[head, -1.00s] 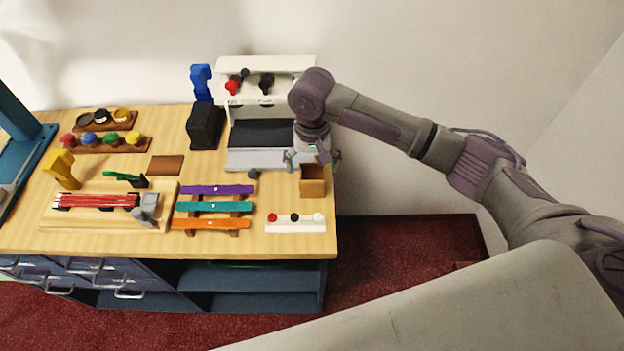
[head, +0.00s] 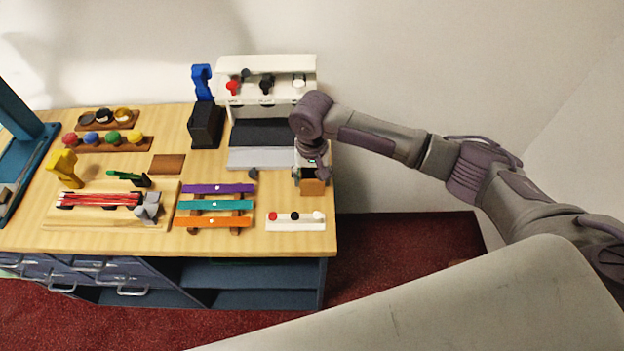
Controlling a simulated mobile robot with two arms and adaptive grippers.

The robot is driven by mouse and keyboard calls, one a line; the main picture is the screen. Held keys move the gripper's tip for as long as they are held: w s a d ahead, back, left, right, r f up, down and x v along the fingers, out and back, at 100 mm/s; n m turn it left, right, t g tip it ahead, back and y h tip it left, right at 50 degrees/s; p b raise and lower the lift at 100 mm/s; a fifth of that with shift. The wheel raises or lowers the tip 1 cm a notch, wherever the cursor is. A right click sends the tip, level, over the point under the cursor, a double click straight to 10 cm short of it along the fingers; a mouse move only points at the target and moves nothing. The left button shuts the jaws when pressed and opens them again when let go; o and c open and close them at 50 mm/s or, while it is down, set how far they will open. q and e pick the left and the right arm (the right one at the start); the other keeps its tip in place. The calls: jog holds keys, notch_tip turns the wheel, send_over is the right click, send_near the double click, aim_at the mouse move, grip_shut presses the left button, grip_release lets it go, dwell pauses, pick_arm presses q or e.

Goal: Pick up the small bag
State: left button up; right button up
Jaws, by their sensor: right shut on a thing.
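The small bag (head: 313,188) looks like a small brown, box-shaped bag near the right edge of the wooden counter (head: 265,172). In the head view my right gripper (head: 312,177) is right over it, pointing down, and is shut on it. The gripper hides the bag's upper part; its lower front shows below the fingers. I cannot tell any gap between the bag and the counter. My left gripper is not in view.
A white and grey machine (head: 262,67) with coloured knobs stands just behind and left of the gripper. A white strip with buttons (head: 296,225) lies in front. Purple, teal (head: 214,205) and orange strips lie to the left. The counter's right edge is close.

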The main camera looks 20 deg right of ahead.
jog(key=shift+r, duration=0.45)
notch_tip(320, 180, up, 3)
jog(key=shift+w+f+b, duration=0.1)
jog(key=shift+f+b, duration=0.1)
jog(key=shift+b, duration=0.35)
jog(key=s+a+r+b, duration=0.1)
jog(key=s+a+r, duration=0.2)
jog(key=s+r, duration=0.4)
jog(key=s, duration=0.4)
jog(key=shift+s+a+r, duration=0.2)
jog(key=shift+r, duration=0.1)
jog(key=shift+w, duration=0.1)
